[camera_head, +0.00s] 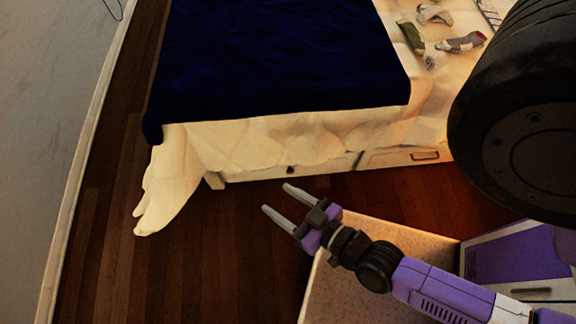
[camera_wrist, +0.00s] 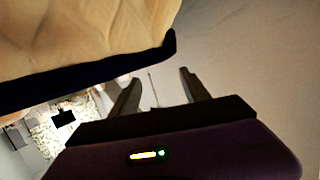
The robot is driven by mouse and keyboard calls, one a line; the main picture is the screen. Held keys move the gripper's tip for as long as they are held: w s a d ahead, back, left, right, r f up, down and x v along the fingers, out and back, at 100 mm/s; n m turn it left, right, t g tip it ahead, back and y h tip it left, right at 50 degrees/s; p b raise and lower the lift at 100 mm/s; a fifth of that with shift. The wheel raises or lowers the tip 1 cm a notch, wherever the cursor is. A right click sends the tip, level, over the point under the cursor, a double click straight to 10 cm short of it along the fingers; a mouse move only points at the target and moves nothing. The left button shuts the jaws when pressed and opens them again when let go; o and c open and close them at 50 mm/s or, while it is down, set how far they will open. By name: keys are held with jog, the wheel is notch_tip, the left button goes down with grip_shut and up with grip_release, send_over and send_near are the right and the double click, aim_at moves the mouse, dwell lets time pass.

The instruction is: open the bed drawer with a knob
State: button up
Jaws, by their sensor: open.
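The bed drawer with a knob is a pale front (camera_head: 255,174) low on the bed's near side in the head view. Its small dark knob (camera_head: 290,169) sits near the middle of that side, and hanging cream bedding covers the drawer's upper part. The drawer looks shut. My gripper (camera_head: 276,197) is open and empty, its two fingers apart and pointing up-left, in front of and below the knob in the picture. I see no contact with the drawer. The fingers also show in the wrist view (camera_wrist: 160,77), where I cannot make out the knob.
A second drawer (camera_head: 385,158) with a bar handle (camera_head: 425,156) is to the right. A dark blue blanket (camera_head: 280,60) and scattered clothes (camera_head: 462,42) lie on the bed. Bedding (camera_head: 165,190) hangs to the floor at left. Bare wooden floor (camera_head: 210,250) lies in front.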

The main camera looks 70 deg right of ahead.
jog(key=w+d+f+m+g+h+b, duration=0.15)
jog(key=f+b, duration=0.25)
jog(key=f, duration=0.5)
jog(key=w+d+f+m+h+b, duration=0.1)
jog(key=w+d+f+b, duration=0.2)
jog(key=f, duration=0.5)
jog(key=m+g+h+b, duration=0.5)
jog(key=m+g+b, duration=0.15)
jog(key=b, duration=1.35)
send_near(290, 172)
jog(key=w+d+f+n, duration=0.1)
jog(key=d, duration=0.2)
jog(key=shift+y, duration=0.25)
jog(key=b+x, duration=0.3)
jog(key=x, duration=0.4)
jog(key=shift+w+d+f, duration=0.1)
jog(key=shift+d+f, duration=0.1)
jog(key=shift+d, duration=0.05)
grip_shut()
